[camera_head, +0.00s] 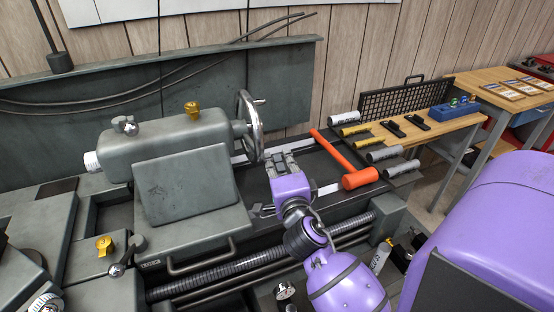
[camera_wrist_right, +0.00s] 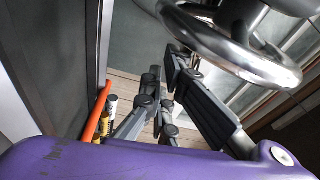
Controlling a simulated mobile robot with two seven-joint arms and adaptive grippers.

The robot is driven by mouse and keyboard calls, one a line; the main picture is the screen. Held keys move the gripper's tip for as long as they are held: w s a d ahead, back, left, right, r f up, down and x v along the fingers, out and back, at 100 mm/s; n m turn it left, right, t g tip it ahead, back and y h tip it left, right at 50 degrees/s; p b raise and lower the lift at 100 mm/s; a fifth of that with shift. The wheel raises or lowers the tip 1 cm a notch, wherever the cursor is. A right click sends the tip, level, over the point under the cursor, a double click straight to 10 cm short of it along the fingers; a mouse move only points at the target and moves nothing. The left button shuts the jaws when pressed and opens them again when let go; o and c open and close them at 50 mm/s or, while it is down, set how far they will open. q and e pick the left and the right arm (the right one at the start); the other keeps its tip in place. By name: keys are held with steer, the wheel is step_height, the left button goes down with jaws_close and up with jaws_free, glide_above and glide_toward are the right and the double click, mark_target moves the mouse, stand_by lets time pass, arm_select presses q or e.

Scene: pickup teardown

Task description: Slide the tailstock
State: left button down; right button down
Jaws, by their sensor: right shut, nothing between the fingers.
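The tailstock (camera_head: 185,185) is a grey cast body on the lathe bed, left of centre in the head view. It has a white-marked quill at its left end, a yellow knob and a lever on top, and a chrome handwheel (camera_head: 256,125) at its right end. My right gripper (camera_head: 281,162) is just right of the handwheel, shut and empty. In the right wrist view the handwheel (camera_wrist_right: 235,55) is close beside the fingers (camera_wrist_right: 163,78). I cannot tell whether they touch it. My left gripper is not in view.
An orange mallet (camera_head: 345,160) lies on the right end of the bed. Several cylindrical tools lie near a wooden bench (camera_head: 455,130) with a black mesh rack (camera_head: 400,100). A lead screw (camera_head: 230,265) runs along the front. A grey back panel (camera_head: 200,90) stands behind.

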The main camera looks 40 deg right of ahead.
steer(key=shift+a+f, duration=0.1)
steer(key=shift+a, duration=0.25)
steer(key=shift+a, duration=0.1)
steer(key=shift+a+f+b, duration=0.1)
steer(key=shift+a+b, duration=0.2)
steer(key=shift+a, duration=0.15)
